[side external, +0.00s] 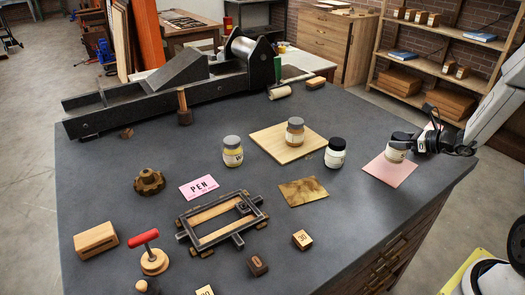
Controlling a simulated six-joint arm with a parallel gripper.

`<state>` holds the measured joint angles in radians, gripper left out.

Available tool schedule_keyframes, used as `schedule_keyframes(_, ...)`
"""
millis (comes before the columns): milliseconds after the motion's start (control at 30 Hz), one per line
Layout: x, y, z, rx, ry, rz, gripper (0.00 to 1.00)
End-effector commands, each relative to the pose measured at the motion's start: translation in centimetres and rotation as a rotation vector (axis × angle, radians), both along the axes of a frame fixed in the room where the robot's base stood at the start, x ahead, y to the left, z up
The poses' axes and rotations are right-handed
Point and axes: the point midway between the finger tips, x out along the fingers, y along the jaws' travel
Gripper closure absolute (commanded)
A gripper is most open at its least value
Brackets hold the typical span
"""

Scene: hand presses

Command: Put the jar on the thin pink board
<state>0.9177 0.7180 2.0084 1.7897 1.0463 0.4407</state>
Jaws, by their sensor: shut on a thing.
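The thin pink board (389,173) lies flat near the right edge of the grey bench top. A white jar (395,154) with a dark top is at the board's upper part in the picture. My gripper (403,139) comes in from the right and is shut on this jar near its lid. The jar looks upright. I cannot tell whether its base touches the board or hovers just above it. The fingers partly hide the lid.
A black-lidded jar (335,153) stands left of the pink board. A grey-lidded jar (295,131) stands on a wooden board (268,144), and another jar (232,151) is further left. A brown plate (304,192), a pink card (198,187) and a metal frame (222,219) lie nearer.

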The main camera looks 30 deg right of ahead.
Motion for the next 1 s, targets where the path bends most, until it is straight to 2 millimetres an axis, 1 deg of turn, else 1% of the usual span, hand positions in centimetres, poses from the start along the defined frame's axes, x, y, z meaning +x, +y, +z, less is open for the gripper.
schedule_keyframes(133, 0.0, 0.0, -1.5, 0.003, 0.001, -0.001, 1.00)
schedule_keyframes(300, 0.0, 0.0, -2.7, 0.001, 0.000, 0.000, 1.00)
schedule_keyframes(767, 0.0, 0.0, -3.1, -0.001, -0.001, 0.000, 1.00)
schedule_keyframes(800, 0.0, 0.0, -3.2, 0.000, 0.001, 0.000, 0.21)
schedule_keyframes(867, 0.0, 0.0, -3.2, 0.000, 0.000, 0.000, 0.02)
schedule_keyframes(900, 0.0, 0.0, -3.2, 0.000, 0.000, 0.000, 0.00)
schedule_keyframes(1000, 0.0, 0.0, -3.1, 0.000, 0.000, 0.000, 0.00)
